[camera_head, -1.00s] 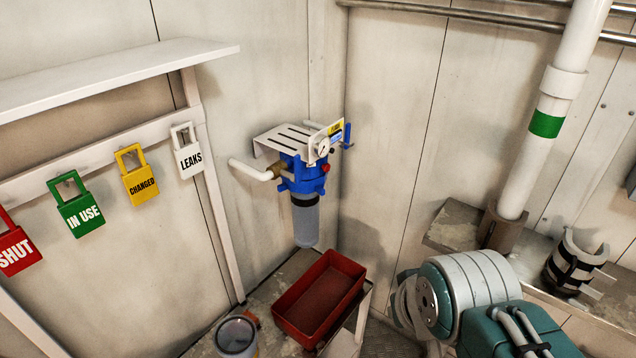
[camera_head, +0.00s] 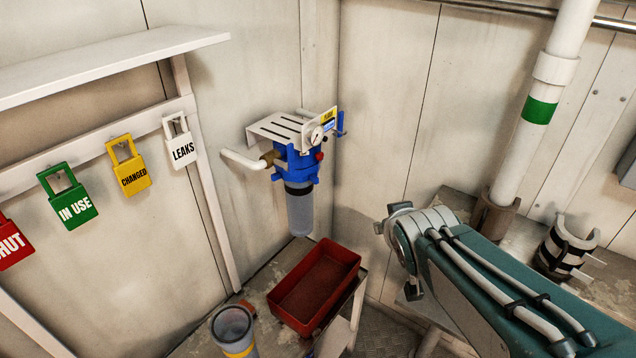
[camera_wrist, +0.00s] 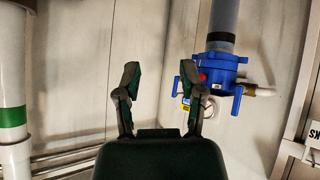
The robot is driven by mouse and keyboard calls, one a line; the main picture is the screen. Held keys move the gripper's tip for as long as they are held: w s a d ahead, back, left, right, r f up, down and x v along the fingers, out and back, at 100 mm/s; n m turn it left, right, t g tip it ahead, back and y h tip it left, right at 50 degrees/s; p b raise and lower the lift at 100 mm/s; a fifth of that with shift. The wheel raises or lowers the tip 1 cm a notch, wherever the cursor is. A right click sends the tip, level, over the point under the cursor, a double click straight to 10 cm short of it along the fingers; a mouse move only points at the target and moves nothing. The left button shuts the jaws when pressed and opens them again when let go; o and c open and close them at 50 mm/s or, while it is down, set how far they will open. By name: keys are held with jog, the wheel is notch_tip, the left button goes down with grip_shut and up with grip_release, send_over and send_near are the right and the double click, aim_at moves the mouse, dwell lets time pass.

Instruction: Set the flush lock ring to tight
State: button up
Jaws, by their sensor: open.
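A filter unit with a blue head (camera_head: 296,165) is fixed near the room corner, under a slotted white bracket (camera_head: 283,128). A grey bowl (camera_head: 300,212) hangs below it, with a dark band (camera_head: 298,188) between them. No part is clearly marked as the flush lock ring, and I cannot tell its setting. In the wrist view, the picture is upside down, and the blue head (camera_wrist: 215,72) is right of my gripper (camera_wrist: 163,78). My gripper is open and empty, apart from the filter. The head view does not clearly show its fingers.
A red tray (camera_head: 315,288) and a grey cup with a yellow band (camera_head: 235,330) sit below the filter. Tags hang on the left rail (camera_head: 90,150) under a shelf (camera_head: 110,65). A white pipe (camera_head: 520,150) with a green band stands at the right.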

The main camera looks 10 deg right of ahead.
jog(key=w+f+n+t+y, duration=0.2)
jog(key=w+t, duration=0.1)
jog(key=w, duration=0.6)
jog(key=n+t+y, duration=0.3)
jog(key=n+y, duration=0.1)
jog(key=y, duration=0.5)
send_near(317, 183)
jog(key=x, duration=0.9)
jog(key=shift+w+a, duration=0.15)
jog(key=shift+w, duration=0.2)
grip_shut()
